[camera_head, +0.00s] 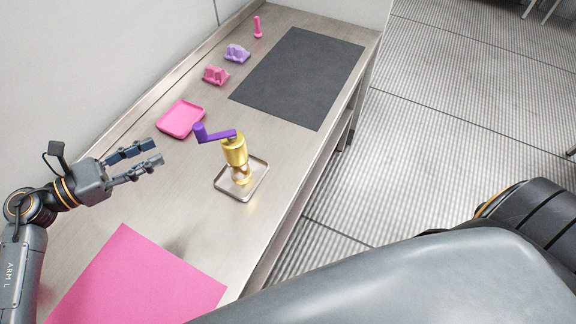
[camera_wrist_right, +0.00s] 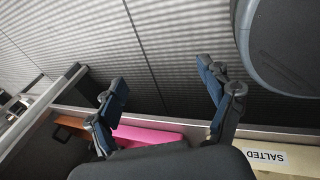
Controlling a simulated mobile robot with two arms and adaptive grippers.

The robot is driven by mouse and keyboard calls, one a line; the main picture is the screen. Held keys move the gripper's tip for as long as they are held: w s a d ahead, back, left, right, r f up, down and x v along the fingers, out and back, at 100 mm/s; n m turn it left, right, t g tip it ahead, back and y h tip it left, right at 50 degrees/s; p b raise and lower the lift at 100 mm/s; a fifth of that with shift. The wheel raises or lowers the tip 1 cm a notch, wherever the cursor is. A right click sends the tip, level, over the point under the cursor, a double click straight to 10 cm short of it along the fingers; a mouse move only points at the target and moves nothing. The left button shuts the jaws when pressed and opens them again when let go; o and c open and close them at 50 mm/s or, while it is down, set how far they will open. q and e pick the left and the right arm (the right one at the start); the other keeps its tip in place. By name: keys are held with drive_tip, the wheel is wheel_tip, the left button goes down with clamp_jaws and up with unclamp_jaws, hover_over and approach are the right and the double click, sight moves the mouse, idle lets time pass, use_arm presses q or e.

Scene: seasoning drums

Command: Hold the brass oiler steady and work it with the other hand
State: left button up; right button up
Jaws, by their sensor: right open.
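The brass oiler (camera_head: 235,152) stands upright in a small metal tray (camera_head: 221,187) on the steel bench. A purple crank (camera_head: 213,135) on its top points to the left. My left gripper (camera_head: 155,151) is open and empty, left of the oiler and apart from it, with its fingers pointing toward it. My right gripper (camera_wrist_right: 162,76) is open and empty in the right wrist view, over the floor beside the bench. The oiler does not show in that view.
A pink tray (camera_head: 181,119), pink and purple blocks (camera_head: 216,75) (camera_head: 237,53) and a pink peg (camera_head: 257,28) line the back. A dark mat (camera_head: 300,78) and a pink sheet (camera_head: 138,280) lie flat. A "SALTED" label (camera_wrist_right: 266,156) shows in the right wrist view.

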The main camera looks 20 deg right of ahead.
sight(247, 156)
drive_tip(key=w+d+r+n+t+h, duration=0.2)
drive_tip(key=w+d+r+n+t, duration=0.3)
drive_tip(key=w+d+r+n, duration=0.8)
drive_tip(key=w+a+r+n+t+y, duration=0.2)
drive_tip(key=w+r+n, duration=0.1)
drive_tip(key=w+r, duration=0.3)
drive_tip(key=w+a+r+n+t+y, duration=0.1)
drive_tip(key=w+a+r+n+t, duration=0.15)
drive_tip(key=w+r, duration=0.35)
drive_tip(key=w+a+r+n+y, duration=0.1)
drive_tip(key=a+r+n+y, duration=0.7)
drive_tip(key=a, duration=0.5)
drive_tip(key=a+r+n+y, duration=0.6)
drive_tip(key=a+r+n, duration=0.4)
drive_tip(key=a, duration=0.2)
drive_tip(key=shift+g, duration=0.25)
drive_tip(key=x, duration=1.3)
drive_tip(key=shift+w+d, duration=0.1)
drive_tip(key=shift+w, duration=0.1)
drive_tip(key=shift+c, duration=0.2)
